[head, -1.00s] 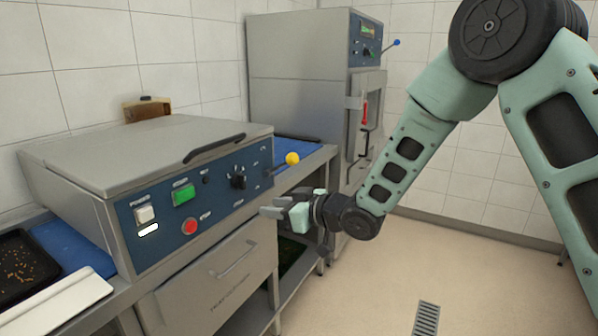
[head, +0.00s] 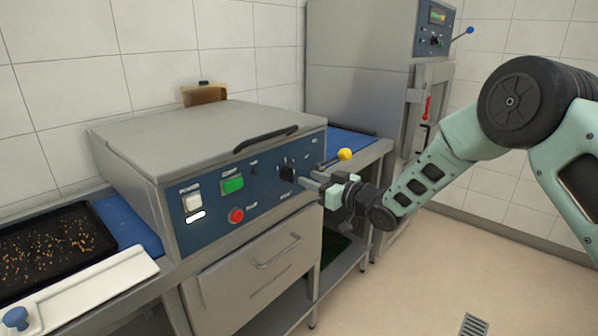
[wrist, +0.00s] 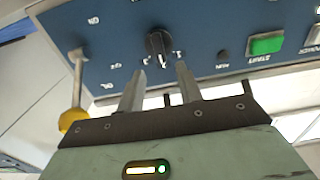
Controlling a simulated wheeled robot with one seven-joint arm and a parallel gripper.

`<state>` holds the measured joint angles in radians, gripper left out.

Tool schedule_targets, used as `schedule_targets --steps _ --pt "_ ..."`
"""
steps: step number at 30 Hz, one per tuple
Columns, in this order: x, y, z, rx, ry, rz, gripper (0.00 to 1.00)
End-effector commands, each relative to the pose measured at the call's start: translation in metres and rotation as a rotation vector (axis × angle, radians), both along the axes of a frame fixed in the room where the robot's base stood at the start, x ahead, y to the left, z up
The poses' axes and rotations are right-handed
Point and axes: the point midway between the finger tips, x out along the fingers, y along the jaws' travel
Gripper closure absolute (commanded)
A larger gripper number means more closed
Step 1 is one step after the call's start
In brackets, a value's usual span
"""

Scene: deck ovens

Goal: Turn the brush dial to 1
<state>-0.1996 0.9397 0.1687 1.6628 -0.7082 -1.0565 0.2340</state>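The black dial (head: 287,173) sits on the blue front panel (head: 262,182) of the grey machine, right of the green button. In the wrist view the dial (wrist: 158,44) is near the top middle, with small white marks around it, one looking like a 1 at its lower right. I cannot read its exact setting or a brush label. My gripper (head: 311,180) is just right of the dial in the head view. In the wrist view my gripper (wrist: 160,72) is open, its two fingers apart and empty, tips just short of the dial, one to each side.
A yellow-balled lever (head: 344,155) sticks out at the panel's right end, beside my gripper; the ball also shows in the wrist view (wrist: 73,119). A green button (head: 232,184), red button (head: 236,215) and white switch (head: 192,202) lie left. A drawer front (head: 262,270) is below.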

Motion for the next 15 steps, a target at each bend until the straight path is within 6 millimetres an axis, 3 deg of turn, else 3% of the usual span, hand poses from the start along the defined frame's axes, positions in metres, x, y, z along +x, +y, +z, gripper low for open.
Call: schedule_targets --steps 6,15 --pt "0.022 0.029 0.0 0.0 0.0 0.001 0.65" --pt "0.032 0.042 0.0 -0.001 0.001 0.0 0.65"
